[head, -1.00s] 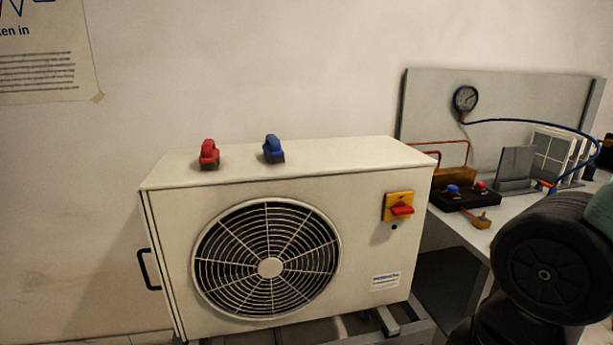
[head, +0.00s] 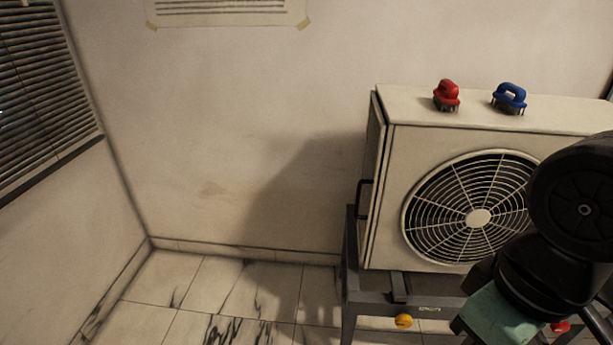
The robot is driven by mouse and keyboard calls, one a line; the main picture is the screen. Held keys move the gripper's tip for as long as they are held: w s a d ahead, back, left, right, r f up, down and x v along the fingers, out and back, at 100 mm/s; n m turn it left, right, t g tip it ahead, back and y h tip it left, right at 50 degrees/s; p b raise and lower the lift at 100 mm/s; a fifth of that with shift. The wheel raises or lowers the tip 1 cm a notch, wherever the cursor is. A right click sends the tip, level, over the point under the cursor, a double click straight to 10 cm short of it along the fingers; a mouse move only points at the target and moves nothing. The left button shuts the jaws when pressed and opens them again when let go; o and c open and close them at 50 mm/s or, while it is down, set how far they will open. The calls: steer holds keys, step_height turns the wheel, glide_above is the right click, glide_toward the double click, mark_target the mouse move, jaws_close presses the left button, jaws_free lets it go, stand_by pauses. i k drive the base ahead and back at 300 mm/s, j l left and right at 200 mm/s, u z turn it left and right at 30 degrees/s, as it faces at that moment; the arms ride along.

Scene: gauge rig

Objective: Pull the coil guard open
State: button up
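The coil guard (head: 373,170) is the panel on the left side of the cream outdoor unit, seen nearly edge-on. It lies close against the unit, and I cannot tell whether there is a gap. Its black handle (head: 362,198) sticks out to the left at mid height. The unit (head: 395,190) stands on a grey metal stand, with its round fan grille (head: 478,217) facing me. My gripper is out of view; only dark and green links of my arm show at the right, in front of the unit.
A red brush (head: 447,95) and a blue brush (head: 510,97) rest on the unit's top. Tiled floor (head: 225,290) left of the stand is clear up to the walls. A slatted blind (head: 45,90) hangs at far left.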

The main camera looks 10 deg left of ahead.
mark_target(377, 125)
steer(key=j+u, duration=0.15)
steer(key=j, duration=0.3)
steer(key=i+j, duration=0.55)
steer(key=j, duration=0.25)
steer(key=i+j+z, duration=0.1)
steer(key=i+j, duration=0.2)
steer(key=j, duration=0.1)
